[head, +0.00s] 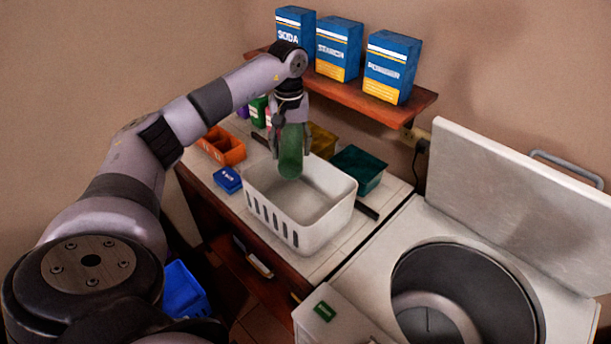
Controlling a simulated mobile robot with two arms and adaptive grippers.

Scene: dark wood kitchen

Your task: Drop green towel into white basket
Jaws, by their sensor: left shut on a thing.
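The green towel (291,152) hangs rolled and upright from my left gripper (292,140), whose fingers are shut on it. The white basket (327,226) stands on the tiled counter, with slots in its front side. The towel is over the far left part of the basket opening. Its lower end is near the height of the rim, and I cannot tell whether it is inside. The visible basket floor is bare. My right gripper is not in view.
An orange bin (223,147) and a small blue box (228,180) stand left of the basket. A teal bin (359,168) stands behind it. A wooden shelf (420,105) holds blue boxes above. An open white washer (570,310) is at right.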

